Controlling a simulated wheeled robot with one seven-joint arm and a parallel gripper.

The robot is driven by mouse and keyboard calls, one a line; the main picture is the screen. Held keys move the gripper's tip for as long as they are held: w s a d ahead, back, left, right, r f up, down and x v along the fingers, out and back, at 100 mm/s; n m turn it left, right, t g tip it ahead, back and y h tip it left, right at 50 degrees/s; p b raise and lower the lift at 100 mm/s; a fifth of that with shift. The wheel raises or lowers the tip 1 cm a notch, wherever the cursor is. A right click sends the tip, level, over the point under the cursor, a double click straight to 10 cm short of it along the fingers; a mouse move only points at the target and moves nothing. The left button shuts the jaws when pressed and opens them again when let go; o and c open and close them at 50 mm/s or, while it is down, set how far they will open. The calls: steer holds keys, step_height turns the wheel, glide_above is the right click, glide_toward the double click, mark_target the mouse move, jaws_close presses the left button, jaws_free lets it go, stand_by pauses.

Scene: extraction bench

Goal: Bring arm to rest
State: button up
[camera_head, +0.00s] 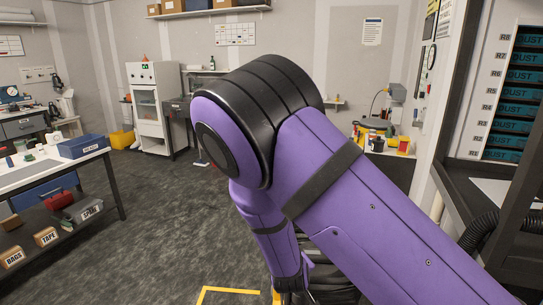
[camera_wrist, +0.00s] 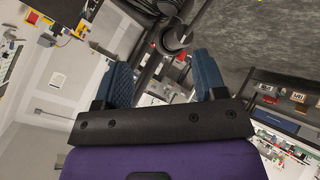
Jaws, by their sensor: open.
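My gripper (camera_wrist: 162,62) shows in the wrist view with its two blue ridged fingers spread wide apart. It is open and no object is held between the fingers. Behind the gap there are dark round and bar-shaped parts that I cannot identify. In the head view my purple and black arm is folded up close to the camera and fills the middle and lower right. My gripper is not visible in that view.
A workbench (camera_head: 50,178) with a blue box (camera_head: 82,147) stands at the left, labelled bins below. A white cabinet (camera_head: 153,110) stands at the back. A dark rack of blue cartridges (camera_head: 516,92) is close at the right. The grey floor (camera_head: 150,220) at centre left is clear.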

steer(key=s+d+r+m+g+y, duration=0.1)
steer(key=s+d+r+m+y, duration=0.15)
steer(key=r, duration=0.65)
steer(key=s+d+r+m+g+y, duration=0.15)
steer(key=d+r, duration=0.25)
steer(key=r, duration=0.5)
steer(key=s+d+r+m+g+y, duration=0.1)
steer(key=s+d+r, duration=0.15)
steer(key=r, duration=0.65)
steer(key=s+d+r+m+h, duration=0.1)
steer(key=s+d+r, duration=0.5)
steer(key=s, duration=0.5)
steer(key=s+d+r+m+h, duration=0.1)
steer(key=s+d+r, duration=0.5)
steer(key=s, duration=0.4)
steer(key=shift+s+d+r, duration=0.3)
steer(key=shift+s+d, duration=0.05)
steer(key=shift+d, duration=0.55)
